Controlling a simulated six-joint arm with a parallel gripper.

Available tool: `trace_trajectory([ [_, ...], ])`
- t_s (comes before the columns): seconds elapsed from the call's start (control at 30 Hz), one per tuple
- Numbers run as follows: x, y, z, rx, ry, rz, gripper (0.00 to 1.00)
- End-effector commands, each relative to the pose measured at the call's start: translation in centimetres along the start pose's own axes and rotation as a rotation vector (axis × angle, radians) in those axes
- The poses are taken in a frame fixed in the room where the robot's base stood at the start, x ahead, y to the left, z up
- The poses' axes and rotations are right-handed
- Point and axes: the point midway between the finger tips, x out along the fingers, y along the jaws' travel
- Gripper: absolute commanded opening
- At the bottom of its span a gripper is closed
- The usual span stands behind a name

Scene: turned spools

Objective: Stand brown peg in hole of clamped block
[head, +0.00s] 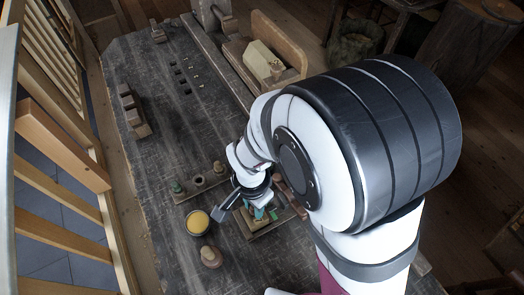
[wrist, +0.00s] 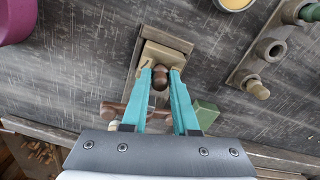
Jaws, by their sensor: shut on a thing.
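My gripper (wrist: 160,76) has teal fingers shut on the brown peg (wrist: 160,80), whose rounded brown head shows between the fingertips in the wrist view. The clamped block (wrist: 172,56) is pale tan and lies directly under the fingertips, on a darker wooden base. The hole is hidden behind the peg and fingers, so I cannot tell whether the peg's lower end is in it. In the head view, my gripper (head: 256,204) is low over the bench, and the arm covers much of the block and peg.
A wooden rack (wrist: 268,58) with round sockets holds a green peg (wrist: 306,12) and a brown peg (wrist: 257,90). A yellow-filled bowl (head: 197,222) and a brown knobbed piece (head: 210,257) stand nearby. A green block (wrist: 206,112) lies close to the right finger.

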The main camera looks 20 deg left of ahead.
Motion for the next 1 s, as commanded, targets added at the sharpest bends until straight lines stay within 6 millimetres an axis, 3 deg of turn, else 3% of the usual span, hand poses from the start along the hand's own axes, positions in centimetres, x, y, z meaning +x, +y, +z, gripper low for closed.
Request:
trace_trajectory([
  [0.17, 0.0, 0.0, 0.0, 0.0, 0.0, 0.0, 0.0],
  [0.2, 0.0, 0.0, 0.0, 0.0, 0.0, 0.0, 0.29],
  [0.4, 0.0, 0.0, 0.0, 0.0, 0.0, 0.0, 0.62],
  [0.67, -0.1, 0.0, 0.0, 0.0, 0.0, 0.0, 0.62],
  [1.0, -2.7, 0.0, 0.0, 0.0, 0.0, -0.001, 0.62],
])
